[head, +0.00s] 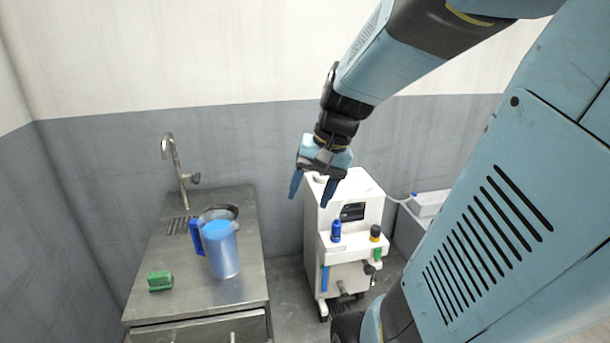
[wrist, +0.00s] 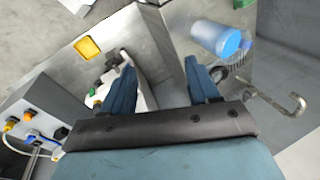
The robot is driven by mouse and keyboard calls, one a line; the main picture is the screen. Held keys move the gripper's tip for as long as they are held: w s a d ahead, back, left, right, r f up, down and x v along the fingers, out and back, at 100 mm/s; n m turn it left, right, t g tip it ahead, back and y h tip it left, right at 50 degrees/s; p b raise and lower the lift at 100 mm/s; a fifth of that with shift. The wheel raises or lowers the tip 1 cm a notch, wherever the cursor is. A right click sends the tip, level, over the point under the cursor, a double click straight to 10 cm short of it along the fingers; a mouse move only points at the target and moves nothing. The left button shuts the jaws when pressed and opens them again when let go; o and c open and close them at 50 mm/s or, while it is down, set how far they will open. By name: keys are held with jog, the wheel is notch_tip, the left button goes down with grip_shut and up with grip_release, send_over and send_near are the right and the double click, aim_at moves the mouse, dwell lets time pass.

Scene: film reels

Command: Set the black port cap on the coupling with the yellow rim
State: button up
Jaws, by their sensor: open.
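A dark-topped piece with a yellow band (head: 375,233) stands at the right of the white machine's front shelf. I cannot tell whether its dark top is the black port cap or part of the coupling. A small dark knob-like piece (head: 370,269) shows below it, near a green part. My gripper (head: 312,190) is open and empty, pointing down above the left part of the machine, left of and higher than the yellow-banded piece. In the wrist view the fingers (wrist: 160,75) are spread with nothing between them. A small yellow-orange piece (wrist: 97,103) shows there, partly hidden by the left finger.
The white machine (head: 345,188) bears a blue-capped bottle (head: 336,231) on its shelf. A steel counter (head: 190,291) at left holds a blue-lidded jug (head: 222,255), a green sponge (head: 160,281) and a tap (head: 178,165). In the wrist view a yellow square (wrist: 88,48) lies beyond the fingers.

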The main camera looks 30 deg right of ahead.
jog(key=s+a+r+n+t+h, duration=0.2)
jog(key=s+r+n+t+h, duration=0.1)
jog(key=s+r+n, duration=0.2)
jog(key=shift+a+r+t, duration=0.3)
jog(key=shift+a+r, duration=0.05)
jog(key=shift+r, duration=0.3)
